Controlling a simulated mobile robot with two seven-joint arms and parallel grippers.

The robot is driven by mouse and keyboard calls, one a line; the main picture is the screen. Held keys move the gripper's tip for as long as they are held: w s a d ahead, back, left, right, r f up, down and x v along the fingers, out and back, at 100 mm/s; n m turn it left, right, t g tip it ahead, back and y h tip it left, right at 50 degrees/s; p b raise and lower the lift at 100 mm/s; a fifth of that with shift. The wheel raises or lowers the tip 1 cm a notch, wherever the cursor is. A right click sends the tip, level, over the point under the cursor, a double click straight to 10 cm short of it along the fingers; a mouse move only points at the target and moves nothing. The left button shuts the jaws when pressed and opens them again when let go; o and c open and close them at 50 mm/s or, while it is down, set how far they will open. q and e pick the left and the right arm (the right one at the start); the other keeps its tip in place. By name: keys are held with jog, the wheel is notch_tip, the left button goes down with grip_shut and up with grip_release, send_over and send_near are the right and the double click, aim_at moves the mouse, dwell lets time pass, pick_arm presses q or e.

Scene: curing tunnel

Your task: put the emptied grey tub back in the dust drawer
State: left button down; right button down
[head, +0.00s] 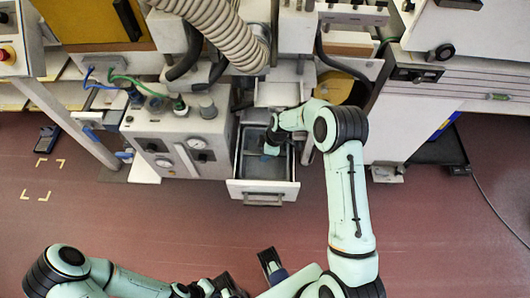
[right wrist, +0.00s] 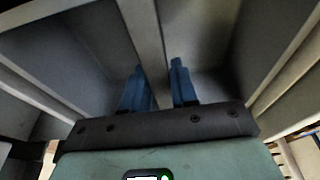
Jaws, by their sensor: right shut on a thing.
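The dust drawer (head: 247,187) is pulled out below the machine, its pale front and handle facing the floor. The grey tub (right wrist: 143,40) shows in the right wrist view as a thin wall standing between my blue fingers. In the head view the grey tub (head: 252,140) appears to sit inside the drawer, partly covered by my arm. My right gripper (head: 270,149) reaches down into the drawer, and in the wrist view (right wrist: 160,92) it is shut on the tub's wall.
A grey gauge panel (head: 180,145) stands left of the drawer, with a ribbed hose (head: 215,25) above. A white cabinet (head: 410,115) stands to the right. The red floor in front of the drawer is clear.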

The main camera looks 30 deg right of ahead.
jog(key=shift+f, duration=0.1)
jog(key=c, duration=0.8)
grip_release()
jog(key=shift+v, duration=3.75)
